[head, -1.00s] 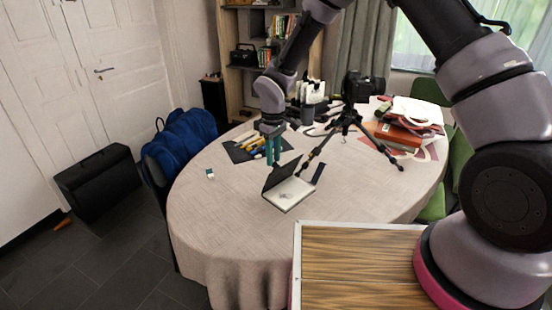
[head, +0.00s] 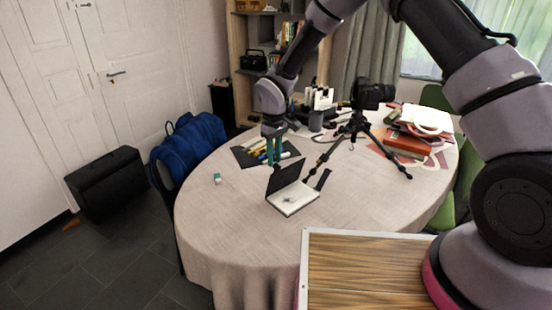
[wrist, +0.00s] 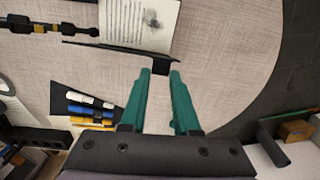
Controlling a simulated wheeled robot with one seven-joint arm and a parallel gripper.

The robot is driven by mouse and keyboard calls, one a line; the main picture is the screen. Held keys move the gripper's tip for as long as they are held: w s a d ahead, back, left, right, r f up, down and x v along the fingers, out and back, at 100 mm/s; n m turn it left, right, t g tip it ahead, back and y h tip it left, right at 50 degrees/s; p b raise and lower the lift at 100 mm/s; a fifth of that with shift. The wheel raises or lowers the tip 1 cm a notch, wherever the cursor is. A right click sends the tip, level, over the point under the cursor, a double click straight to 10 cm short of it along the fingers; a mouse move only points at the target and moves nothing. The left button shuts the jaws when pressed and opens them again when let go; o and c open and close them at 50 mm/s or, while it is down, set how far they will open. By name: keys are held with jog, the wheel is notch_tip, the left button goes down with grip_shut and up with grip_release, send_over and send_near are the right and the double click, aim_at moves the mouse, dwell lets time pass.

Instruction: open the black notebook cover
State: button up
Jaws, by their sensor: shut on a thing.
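The notebook lies on the round table with its black cover (head: 286,177) standing up steeply from the pages. The white page (head: 293,200) with a dark sketch is exposed. In the wrist view the page (wrist: 140,22) is at the top and the cover (wrist: 118,46) shows almost edge-on as a thin dark strip. My gripper (head: 273,163) has teal fingers pointing down behind the cover. In the wrist view my gripper (wrist: 160,72) is shut on the cover's edge, with a small dark piece at its fingertips.
A black tripod (head: 353,128) with a camera stands right of the notebook, one leg reaching close to it. A dark mat with pens (head: 262,151) lies behind my gripper. Books (head: 405,140) are at the right. A small eraser-like block (head: 217,179) lies left. The front tablecloth (head: 245,240) is clear.

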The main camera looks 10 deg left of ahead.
jog(key=shift+w+a, duration=0.25)
jog(key=shift+a, duration=0.15)
grip_shut()
jog(key=shift+w+a, duration=0.35)
jog(key=shift+a, duration=0.15)
jog(key=shift+w+a+f, duration=0.2)
jog(key=shift+w+a, duration=0.45)
jog(key=shift+a, duration=0.15)
jog(key=shift+w+a+f, duration=0.15)
jog(key=shift+w+a, duration=0.5)
jog(key=shift+a, duration=0.15)
jog(key=shift+w+a+f, duration=0.4)
jog(key=shift+w+a, duration=0.2)
jog(key=shift+a, duration=0.2)
